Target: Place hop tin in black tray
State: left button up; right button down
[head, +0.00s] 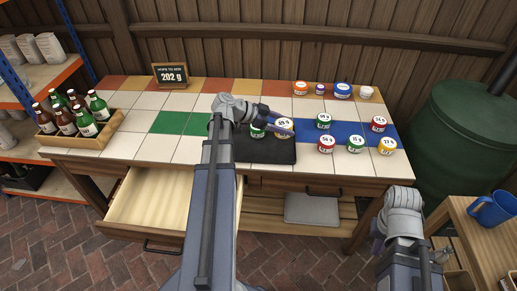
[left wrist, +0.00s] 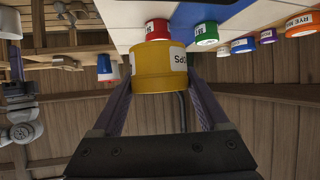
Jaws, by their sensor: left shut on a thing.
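My left gripper (head: 275,125) is shut on a yellow hop tin (head: 285,130) with a white lid marked in grams. The tin fills the space between the fingers in the left wrist view (left wrist: 160,72). It is over the right part of the black tray (head: 268,153); I cannot tell whether it touches the tray. A green tin (head: 257,132) is on the tray just left of it, partly hidden by the gripper. My right gripper (head: 376,248) is low at the right, away from the table top; its fingers are too unclear to judge.
On the blue tiles and around them stand several tins, such as a green one (head: 323,122), a red one (head: 326,146) and a yellow one (head: 387,147). A sign (head: 171,75) reads 202 g. A bottle crate (head: 103,128) stands left. An open drawer (head: 150,200) juts out in front.

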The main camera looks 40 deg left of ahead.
pick_arm(q)
jog(key=shift+f+b, duration=5.05)
jog(key=shift+r, duration=0.15)
jog(key=o, duration=1.3)
jog(key=shift+c, duration=0.2)
jog(key=p+v, duration=0.5)
jog(key=v, duration=0.6)
jog(key=shift+a+r+p, duration=0.1)
jog(key=shift+p, duration=0.3)
jog(key=shift+s+a+r, duration=0.1)
jog(key=shift+s+a, duration=0.2)
jog(key=shift+s, duration=0.05)
